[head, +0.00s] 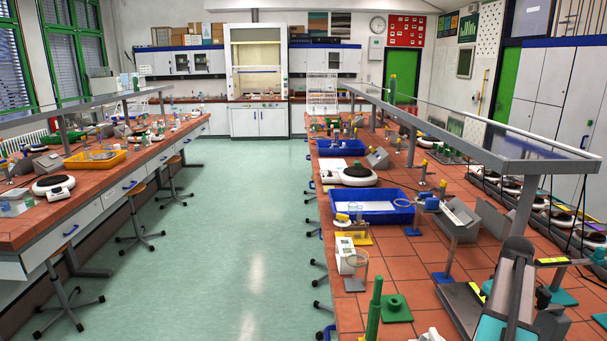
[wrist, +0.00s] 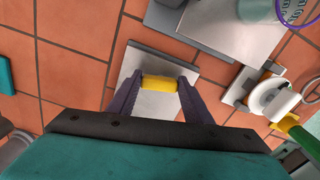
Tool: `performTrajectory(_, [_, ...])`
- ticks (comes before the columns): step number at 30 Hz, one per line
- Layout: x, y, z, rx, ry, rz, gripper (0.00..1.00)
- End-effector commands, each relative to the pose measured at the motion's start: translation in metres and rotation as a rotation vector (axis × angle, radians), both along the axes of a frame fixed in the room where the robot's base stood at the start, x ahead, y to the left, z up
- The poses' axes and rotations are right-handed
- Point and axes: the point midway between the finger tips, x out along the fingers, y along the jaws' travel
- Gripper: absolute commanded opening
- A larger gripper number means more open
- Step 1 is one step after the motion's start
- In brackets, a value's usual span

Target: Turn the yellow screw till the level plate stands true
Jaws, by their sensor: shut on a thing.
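In the wrist view, the purple fingers of my gripper (wrist: 160,88) are shut on the yellow screw (wrist: 160,83), one finger at each end of its yellow head. A light grey metal plate (wrist: 150,60) shows beneath and beyond the screw; it looks like the level plate. I cannot tell whether it stands true or tilted. Its near part is hidden by the fingers and the gripper's dark body. I cannot make out the gripper, screw or plate with certainty in the head view.
In the wrist view, a white and yellow device (wrist: 265,98) and a green rod (wrist: 298,133) stand to the right. Another metal plate (wrist: 205,25) lies beyond. In the head view, a blue tray (head: 372,218) and a green base (head: 397,309) are on the tiled right bench; the aisle is clear.

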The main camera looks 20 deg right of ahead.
Motion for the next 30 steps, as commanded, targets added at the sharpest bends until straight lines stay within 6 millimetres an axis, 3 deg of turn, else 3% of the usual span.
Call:
performTrajectory(14, [-0.0016,0.0048,-0.0047,0.014,0.006,-0.048,0.18])
performTrajectory(24, [-0.0013,0.0060,-0.0045,0.016,0.007,-0.219,0.19])
performTrajectory(25, [-0.0012,0.0059,-0.0051,0.016,0.006,-0.216,0.50])
performTrajectory(28, [-0.0009,0.0050,-0.0044,0.013,0.005,-0.214,0.67])
performTrajectory(30, [-0.0009,0.0043,-0.0035,0.012,0.004,-0.214,0.67])
